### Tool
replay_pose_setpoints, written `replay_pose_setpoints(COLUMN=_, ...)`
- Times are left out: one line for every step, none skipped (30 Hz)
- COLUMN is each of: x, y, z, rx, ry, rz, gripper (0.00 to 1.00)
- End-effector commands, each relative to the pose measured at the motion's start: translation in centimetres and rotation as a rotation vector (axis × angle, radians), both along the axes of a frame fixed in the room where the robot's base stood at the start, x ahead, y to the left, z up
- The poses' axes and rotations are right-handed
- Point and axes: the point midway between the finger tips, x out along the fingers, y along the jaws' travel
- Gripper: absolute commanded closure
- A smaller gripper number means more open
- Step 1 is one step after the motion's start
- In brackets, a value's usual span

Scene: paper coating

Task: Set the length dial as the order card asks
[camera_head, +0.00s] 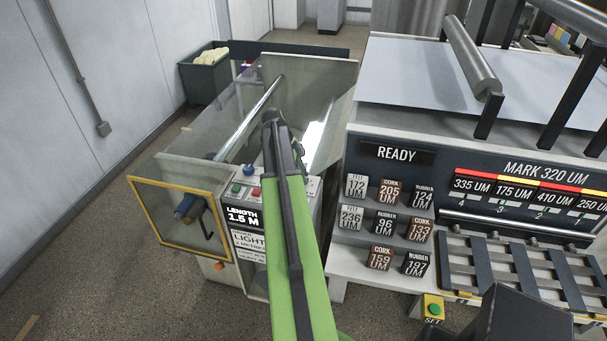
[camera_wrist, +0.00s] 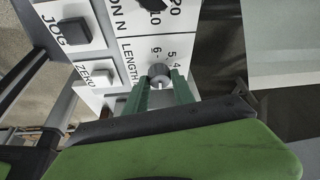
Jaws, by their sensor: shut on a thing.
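The small dark length dial (camera_wrist: 159,71) is on the white panel beside the word LENGTH, with the numbers 4, 5 and 6 near it in the wrist view. My gripper (camera_wrist: 160,86) is shut on the dial, one green finger at each side. Its pointer direction is not clear. In the head view my arm hides the dial. A dark display (camera_head: 242,216) there reads LENGTH 1.5 M. Below it, a white order card (camera_head: 249,243) shows LIGHT and a line in metres; my arm and the small print hide the rest.
A JOG button (camera_wrist: 72,31) and a ZERO button (camera_wrist: 103,77) lie left of the dial. Another dial (camera_wrist: 151,4) marked 10 and 20 is above. A shelf of labelled blocks (camera_head: 390,194) stands right of my arm.

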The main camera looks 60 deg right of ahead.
Motion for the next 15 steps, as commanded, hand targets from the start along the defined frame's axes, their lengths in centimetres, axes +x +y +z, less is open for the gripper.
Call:
replay_pose_setpoints(x=0.35, y=0.09, z=-0.04, rx=0.001, ry=-0.007, rz=0.004, gripper=0.67)
replay_pose_setpoints(x=0.34, y=0.08, z=-0.03, rx=0.001, ry=-0.006, rz=0.004, gripper=0.63)
replay_pose_setpoints(x=0.3, y=0.07, z=-0.02, rx=0.001, ry=-0.005, rz=0.003, gripper=0.58)
replay_pose_setpoints(x=0.27, y=0.05, z=-0.02, rx=0.001, ry=-0.005, rz=0.003, gripper=0.54)
replay_pose_setpoints(x=0.25, y=0.04, z=-0.02, rx=0.0, ry=-0.004, rz=0.003, gripper=0.5)
replay_pose_setpoints(x=0.21, y=0.03, z=-0.01, rx=0.0, ry=-0.004, rz=0.003, gripper=0.48)
replay_pose_setpoints(x=0.19, y=0.02, z=-0.01, rx=0.0, ry=-0.004, rz=0.003, gripper=0.48)
replay_pose_setpoints(x=0.17, y=0.01, z=-0.01, rx=0.0, ry=-0.003, rz=0.003, gripper=0.48)
replay_pose_setpoints(x=0.16, y=0.0, z=0.0, rx=0.0, ry=-0.003, rz=0.002, gripper=0.48)
replay_pose_setpoints(x=0.14, y=0.01, z=-0.01, rx=0.0, ry=-0.003, rz=0.002, gripper=0.48)
replay_pose_setpoints(x=0.13, y=0.0, z=-0.01, rx=0.0, ry=-0.002, rz=0.002, gripper=0.48)
replay_pose_setpoints(x=0.11, y=-0.01, z=-0.01, rx=0.0, ry=-0.002, rz=0.002, gripper=0.48)
replay_pose_setpoints(x=0.1, y=-0.01, z=0.0, rx=0.0, ry=-0.002, rz=0.002, gripper=0.48)
replay_pose_setpoints(x=0.11, y=-0.01, z=0.03, rx=0.0, ry=-0.002, rz=0.002, gripper=0.48)
replay_pose_setpoints(x=0.11, y=-0.01, z=0.13, rx=0.0, ry=-0.002, rz=0.002, gripper=0.48)
